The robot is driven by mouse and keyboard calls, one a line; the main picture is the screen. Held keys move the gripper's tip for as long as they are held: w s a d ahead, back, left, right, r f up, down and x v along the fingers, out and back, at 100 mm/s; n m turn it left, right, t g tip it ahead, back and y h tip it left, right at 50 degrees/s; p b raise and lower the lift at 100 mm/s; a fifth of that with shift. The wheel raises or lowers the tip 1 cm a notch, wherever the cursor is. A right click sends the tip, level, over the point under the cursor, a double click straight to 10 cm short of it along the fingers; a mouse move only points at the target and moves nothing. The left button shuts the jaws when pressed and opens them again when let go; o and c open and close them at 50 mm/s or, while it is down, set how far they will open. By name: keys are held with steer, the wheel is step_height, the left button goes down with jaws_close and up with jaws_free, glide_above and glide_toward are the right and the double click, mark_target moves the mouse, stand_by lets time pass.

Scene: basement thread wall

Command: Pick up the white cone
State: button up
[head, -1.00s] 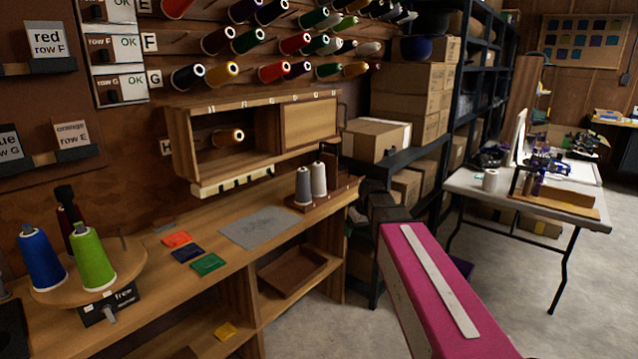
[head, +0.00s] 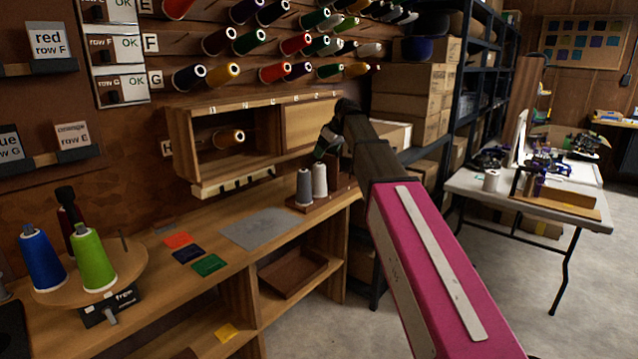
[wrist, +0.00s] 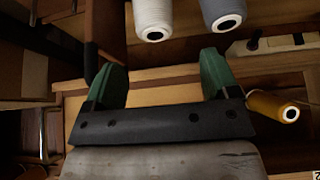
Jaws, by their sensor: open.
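The white cone (head: 320,181) stands upright on a small brown wooden stand (head: 345,195) at the right end of the workbench. A grey cone (head: 304,187) stands close on its left. In the wrist view the white cone (wrist: 153,18) shows at the top edge, partly cut off, with the grey cone (wrist: 222,14) to its right. My gripper (head: 326,146) is above and near the white cone in the head view. Its two green fingers are apart in the wrist view (wrist: 163,62), with nothing held between them. The cone lies beyond the fingertips, not between them.
A wooden wall cabinet (head: 215,106) with an orange cone (head: 229,137) sits just behind and above the stand. Cardboard boxes (head: 420,85) fill shelving at right. A grey mat (head: 260,228) and coloured cards lie on the bench. A turntable (head: 60,285) holds cones at left.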

mark_target(317, 168)
steer(key=x, duration=1)
steer(key=shift+w+d, duration=0.25)
steer(key=c, duration=1.4)
steer(key=shift+r, duration=0.1)
steer(key=shift+c, duration=0.2)
